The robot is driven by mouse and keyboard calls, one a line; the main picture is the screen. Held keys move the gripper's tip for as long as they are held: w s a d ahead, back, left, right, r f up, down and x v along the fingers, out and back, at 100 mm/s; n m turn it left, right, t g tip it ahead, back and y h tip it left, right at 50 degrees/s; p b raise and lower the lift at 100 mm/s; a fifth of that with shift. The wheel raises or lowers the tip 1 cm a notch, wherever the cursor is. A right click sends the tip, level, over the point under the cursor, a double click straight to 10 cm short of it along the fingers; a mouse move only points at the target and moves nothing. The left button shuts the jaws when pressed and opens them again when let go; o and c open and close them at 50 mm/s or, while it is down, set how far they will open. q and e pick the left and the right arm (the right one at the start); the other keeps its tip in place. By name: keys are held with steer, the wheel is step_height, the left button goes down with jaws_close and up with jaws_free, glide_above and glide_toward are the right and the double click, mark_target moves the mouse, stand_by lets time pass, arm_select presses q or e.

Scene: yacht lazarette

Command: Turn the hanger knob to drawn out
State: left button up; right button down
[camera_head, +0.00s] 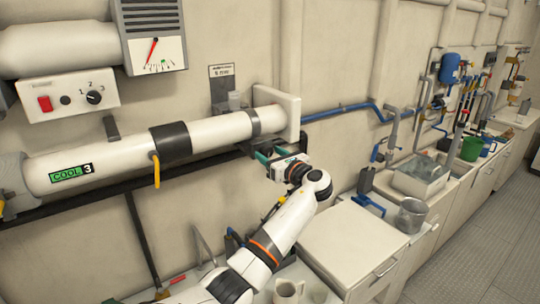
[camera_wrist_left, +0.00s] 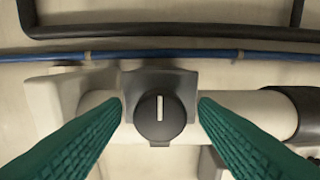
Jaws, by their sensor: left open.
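The hanger knob (camera_wrist_left: 160,119) is a round dark disc with a white pointer line, upright in the left wrist view. It sits on a dark grey bracket (camera_wrist_left: 184,82) around a white pipe (camera_wrist_left: 255,106). My left gripper (camera_wrist_left: 160,106) is open, its green ribbed fingers on either side of the knob with gaps between. How far the fingertips reach along the knob is unclear. In the head view the left gripper (camera_head: 272,158) is at the right end of the white pipe (camera_head: 220,130), below it; the knob is hidden there. My right gripper is not in view.
A dark rail (camera_head: 130,184) runs under the pipe. A blue pipe (camera_head: 340,109) runs along the wall to the right. A control box (camera_head: 68,95) with a red switch and a gauge (camera_head: 156,52) are at upper left. A white counter (camera_head: 352,242) lies below, with a metal bucket (camera_head: 411,215).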

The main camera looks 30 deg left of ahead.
arm_select(q)
steer(key=b+v, duration=0.4)
steer(key=v, duration=0.7)
